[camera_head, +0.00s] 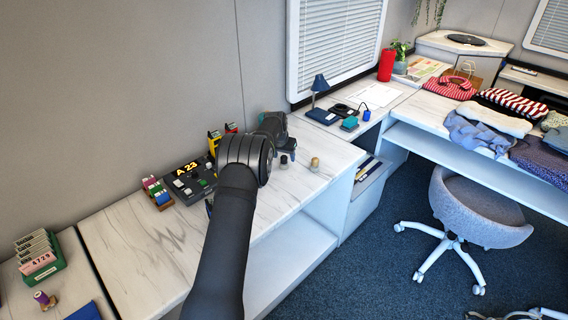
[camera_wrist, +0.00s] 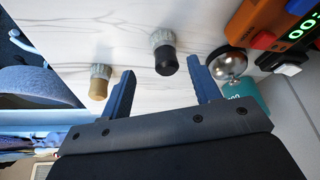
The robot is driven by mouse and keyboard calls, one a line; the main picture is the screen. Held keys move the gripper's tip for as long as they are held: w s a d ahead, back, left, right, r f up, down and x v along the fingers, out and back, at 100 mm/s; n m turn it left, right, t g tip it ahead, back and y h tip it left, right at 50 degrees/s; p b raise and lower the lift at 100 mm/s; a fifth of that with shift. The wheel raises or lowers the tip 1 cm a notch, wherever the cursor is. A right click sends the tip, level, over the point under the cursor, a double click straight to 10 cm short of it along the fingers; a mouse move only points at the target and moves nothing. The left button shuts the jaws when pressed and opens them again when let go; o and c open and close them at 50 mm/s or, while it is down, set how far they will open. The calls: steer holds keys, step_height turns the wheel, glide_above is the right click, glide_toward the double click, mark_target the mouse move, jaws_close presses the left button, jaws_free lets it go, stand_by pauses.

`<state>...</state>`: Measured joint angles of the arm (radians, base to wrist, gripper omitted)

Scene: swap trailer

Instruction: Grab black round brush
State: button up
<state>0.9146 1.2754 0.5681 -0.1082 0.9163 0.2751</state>
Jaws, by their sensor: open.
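The black round brush (camera_wrist: 165,60) has a dark cylindrical end and a ribbed pale grey part. In the wrist view it lies just beyond and between the fingertips of my gripper (camera_wrist: 160,68), which is open with nothing between its fingers. Whether either finger touches the brush I cannot tell. A similar tan brush (camera_wrist: 98,84) is left of the left finger. In the head view the black brush (camera_head: 284,160) is on the white marble counter, just right of my wrist, with the tan brush (camera_head: 315,163) further right. My fingers are hidden there.
A silver dome-shaped object (camera_wrist: 228,63) is close to the right finger, with a teal object (camera_wrist: 246,92) below it. An orange device (camera_wrist: 285,28) with green digits is at upper right. The marble counter (camera_head: 310,190) is clear in front of the brushes.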

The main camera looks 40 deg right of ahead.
mark_target(283, 158)
steer(key=x, duration=0.3)
steer(key=shift+w+a+f, duration=0.15)
steer(key=shift+w+f, duration=0.2)
steer(key=shift+x, duration=0.75)
steer(key=c, duration=1.1)
